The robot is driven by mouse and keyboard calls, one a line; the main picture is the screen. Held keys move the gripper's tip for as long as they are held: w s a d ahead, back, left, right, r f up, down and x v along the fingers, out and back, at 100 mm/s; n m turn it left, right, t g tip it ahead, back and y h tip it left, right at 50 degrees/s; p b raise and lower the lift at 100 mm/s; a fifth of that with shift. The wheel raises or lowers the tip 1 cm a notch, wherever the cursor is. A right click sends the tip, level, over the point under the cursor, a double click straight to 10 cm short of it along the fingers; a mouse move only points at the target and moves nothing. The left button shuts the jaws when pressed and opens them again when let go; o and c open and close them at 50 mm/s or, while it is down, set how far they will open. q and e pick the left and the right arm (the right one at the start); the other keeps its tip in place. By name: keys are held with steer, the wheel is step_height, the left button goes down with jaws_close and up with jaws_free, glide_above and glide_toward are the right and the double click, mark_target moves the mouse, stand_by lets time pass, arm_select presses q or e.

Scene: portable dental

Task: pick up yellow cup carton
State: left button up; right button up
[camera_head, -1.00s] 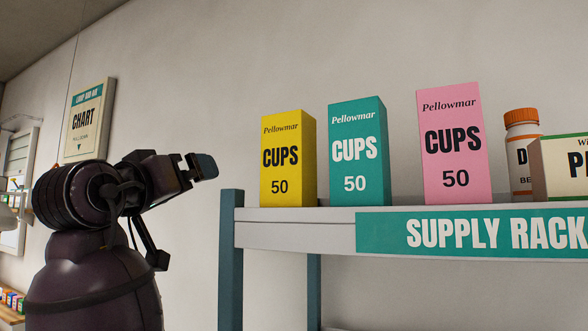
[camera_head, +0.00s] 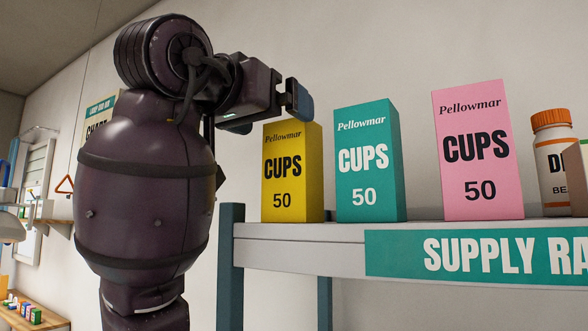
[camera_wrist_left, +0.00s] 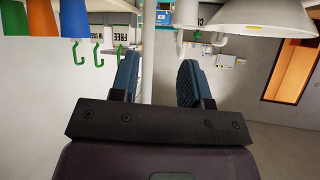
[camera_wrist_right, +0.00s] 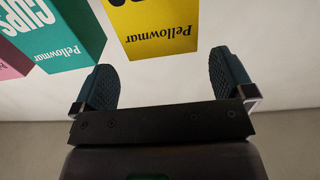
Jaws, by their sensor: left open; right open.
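The yellow cup carton (camera_head: 292,172) stands upright at the left end of the supply rack shelf. My right gripper (camera_head: 298,98) is open at the height of the carton's top, just above it in the head view. In the right wrist view the carton's printed face (camera_wrist_right: 155,30) appears upside down, ahead of the gap between the open fingers (camera_wrist_right: 165,78), with nothing held. The gap left between fingertips and carton is hard to judge. My left gripper (camera_wrist_left: 160,75) is open and empty in its wrist view, away from the rack; it is not in the head view.
A teal cups carton (camera_head: 367,165) stands close to the right of the yellow one, with a pink cups carton (camera_head: 477,150) farther right. A white bottle with an orange cap (camera_head: 553,160) follows. The shelf edge (camera_head: 300,240) runs below; the wall is behind.

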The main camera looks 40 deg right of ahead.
mark_target(282, 125)
steer(key=shift+f+p+x, duration=0.15)
steer(key=shift+p+x, duration=0.3)
steer(key=shift+x, duration=1)
steer(key=shift+f+p+x, duration=0.15)
steer(key=shift+p+x, duration=0.3)
steer(key=shift+x, duration=0.95)
steer(key=shift+w, duration=0.1)
steer(key=c, duration=1.1)
